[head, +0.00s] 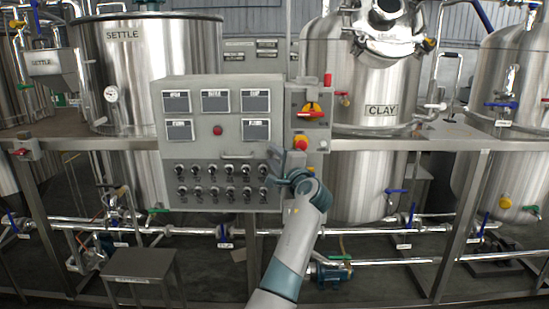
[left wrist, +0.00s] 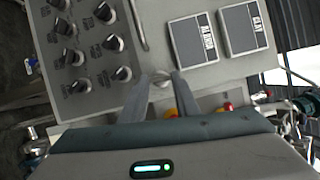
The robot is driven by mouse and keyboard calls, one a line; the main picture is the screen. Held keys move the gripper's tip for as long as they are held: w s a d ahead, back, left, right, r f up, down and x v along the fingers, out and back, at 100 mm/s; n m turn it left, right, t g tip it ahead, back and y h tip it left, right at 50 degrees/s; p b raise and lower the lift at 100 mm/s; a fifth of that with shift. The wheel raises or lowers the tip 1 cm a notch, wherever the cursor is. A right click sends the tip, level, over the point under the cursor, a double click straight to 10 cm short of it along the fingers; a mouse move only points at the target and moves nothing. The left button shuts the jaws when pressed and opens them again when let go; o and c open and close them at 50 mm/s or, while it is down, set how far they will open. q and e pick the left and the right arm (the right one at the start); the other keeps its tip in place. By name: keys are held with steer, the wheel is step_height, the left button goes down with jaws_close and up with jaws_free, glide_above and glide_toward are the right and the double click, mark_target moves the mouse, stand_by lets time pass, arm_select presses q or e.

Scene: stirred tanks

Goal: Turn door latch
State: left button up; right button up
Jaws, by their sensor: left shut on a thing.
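The grey control panel (head: 217,190) faces me, with its door flat and shut as far as I can see. My left gripper (head: 274,157) is at the panel's right edge, just right of the bar handle (head: 240,156). In the left wrist view its two fingers (left wrist: 162,88) are closed around a small round metal piece, the door latch (left wrist: 161,78), at the panel's edge. Most of the latch is hidden by the fingers, and its turn angle cannot be made out. In the head view my gripper covers it. My right gripper is in neither view.
Rows of black knobs (head: 213,191) sit left of my gripper. A red-and-yellow switch (head: 312,109) and a red button (head: 300,142) are on the narrow box close to its right. Steel rails (head: 395,144), pipes and the CLAY tank (head: 370,75) stand behind and beside.

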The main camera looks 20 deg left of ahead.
arm_select(q)
steer(key=shift+n, duration=0.5)
steer(key=shift+g, duration=0.3)
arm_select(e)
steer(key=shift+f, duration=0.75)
arm_select(q)
steer(key=shift+n, duration=0.3)
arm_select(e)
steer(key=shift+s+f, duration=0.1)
arm_select(q)
steer(key=o, duration=1)
steer(key=shift+o, duration=0.2)
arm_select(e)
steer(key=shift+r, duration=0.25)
